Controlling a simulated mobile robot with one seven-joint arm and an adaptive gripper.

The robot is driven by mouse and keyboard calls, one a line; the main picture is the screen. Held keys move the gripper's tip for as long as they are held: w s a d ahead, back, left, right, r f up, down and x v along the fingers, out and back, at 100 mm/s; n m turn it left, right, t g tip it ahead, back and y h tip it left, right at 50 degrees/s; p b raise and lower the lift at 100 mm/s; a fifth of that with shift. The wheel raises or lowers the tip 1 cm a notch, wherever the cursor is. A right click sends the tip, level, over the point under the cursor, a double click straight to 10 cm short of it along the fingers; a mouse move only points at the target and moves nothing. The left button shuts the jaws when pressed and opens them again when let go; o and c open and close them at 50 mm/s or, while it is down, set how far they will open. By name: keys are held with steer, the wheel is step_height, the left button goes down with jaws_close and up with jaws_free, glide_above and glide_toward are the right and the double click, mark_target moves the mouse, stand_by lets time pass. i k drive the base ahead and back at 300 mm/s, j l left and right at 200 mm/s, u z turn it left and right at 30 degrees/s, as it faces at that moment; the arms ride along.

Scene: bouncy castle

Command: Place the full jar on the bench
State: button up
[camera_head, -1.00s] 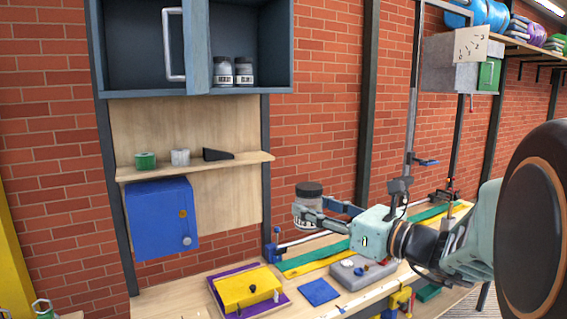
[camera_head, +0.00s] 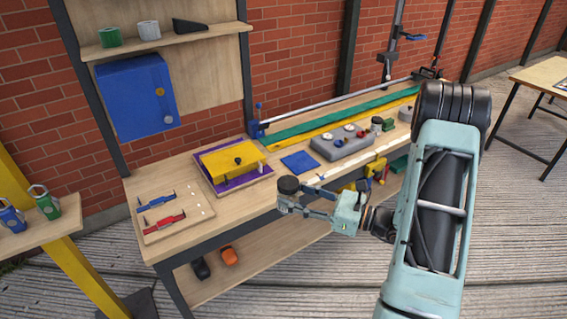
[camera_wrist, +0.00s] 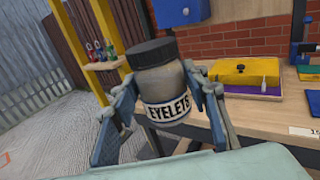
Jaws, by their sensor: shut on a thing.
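A jar (camera_wrist: 163,88) with a black lid and a label reading "EYELETS" stands between the fingers of my gripper (camera_wrist: 165,105) in the wrist view. The fingers are shut on it from both sides, and it is close to upright. In the head view the dark-lidded jar (camera_head: 289,186) is at the tip of my gripper (camera_head: 302,196), in front of the bench's front edge. The wooden bench (camera_head: 262,205) runs along the brick wall.
On the bench are a tool board (camera_head: 172,214), a yellow block on a purple base (camera_head: 234,161), a blue square (camera_head: 299,162) and a grey fixture (camera_head: 342,143). A blue box (camera_head: 137,95) hangs above.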

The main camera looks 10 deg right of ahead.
mark_target(250, 197)
steer(key=i+j, duration=0.2)
steer(key=j, duration=0.2)
steer(key=i+j, duration=0.2)
steer(key=j, duration=0.15)
steer(key=i+j, duration=0.2)
steer(key=j, duration=0.2)
steer(key=i+j, duration=0.2)
steer(key=j, duration=0.15)
steer(key=i+j, duration=0.2)
steer(key=j, duration=0.2)
